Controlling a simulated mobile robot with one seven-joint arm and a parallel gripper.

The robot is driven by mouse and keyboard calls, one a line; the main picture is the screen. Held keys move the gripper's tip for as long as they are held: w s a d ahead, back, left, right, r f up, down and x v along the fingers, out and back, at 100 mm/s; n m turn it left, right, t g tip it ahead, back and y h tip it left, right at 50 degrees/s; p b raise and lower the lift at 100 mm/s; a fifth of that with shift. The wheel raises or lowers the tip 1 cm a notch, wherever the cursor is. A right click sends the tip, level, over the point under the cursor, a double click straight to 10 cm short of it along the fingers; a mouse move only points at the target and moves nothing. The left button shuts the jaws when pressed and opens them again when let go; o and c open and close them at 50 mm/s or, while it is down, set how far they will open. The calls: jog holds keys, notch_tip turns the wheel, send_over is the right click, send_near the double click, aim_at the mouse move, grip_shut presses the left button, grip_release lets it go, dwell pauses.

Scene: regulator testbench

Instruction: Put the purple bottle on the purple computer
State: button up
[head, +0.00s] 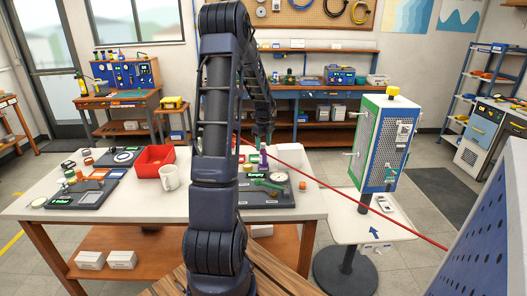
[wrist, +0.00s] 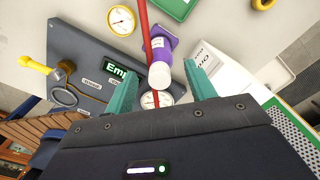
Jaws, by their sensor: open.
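The purple bottle (wrist: 160,48) has a white cap and a pale label. In the wrist view its cap shows between the two teal fingers of my gripper (wrist: 159,68). The fingers are open, with a gap on both sides of the cap; whether they are level with the bottle I cannot tell. In the head view the bottle (head: 263,161) is small on the white table, just below my gripper (head: 262,141), and partly hard to make out. I cannot make out a purple computer in either view.
A dark panel (wrist: 85,65) with a gauge and a lit display lies beside the bottle. A red line crosses the scene. A red bin (head: 153,161) and white mug (head: 169,178) stand left on the table (head: 130,215).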

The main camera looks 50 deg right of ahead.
notch_tip(320, 180, up, 8)
jog(key=shift+f, duration=0.2)
jog(key=shift+w+a+r, duration=0.1)
jog(key=shift+a+r, duration=0.05)
jog(key=shift+a, duration=0.05)
jog(key=w+a+r+n+t, duration=0.15)
jog(key=a+r+n, duration=0.3)
jog(key=a, duration=0.55)
jog(key=w+a+r+n, duration=0.2)
jog(key=a+r+n, duration=0.3)
jog(key=a, duration=0.4)
jog(key=w+a+r+n+t, duration=0.1)
jog(key=a+r+n, duration=0.2)
jog(key=a+n, duration=0.5)
jog(key=s+a+n, duration=0.5)
jog(key=a+n, duration=0.1)
jog(key=a, duration=0.3)
jog(key=s+a+n+t, duration=0.1)
jog(key=s+a+n, duration=0.4)
jog(key=a, duration=0.4)
jog(key=s+a+r+n+t, duration=0.1)
jog(key=s+a+n, duration=0.4)
jog(key=a+n, duration=0.2)
jog(key=shift+a, duration=1.15)
jog(key=shift+s+n, duration=0.1)
jog(key=shift+n, duration=0.15)
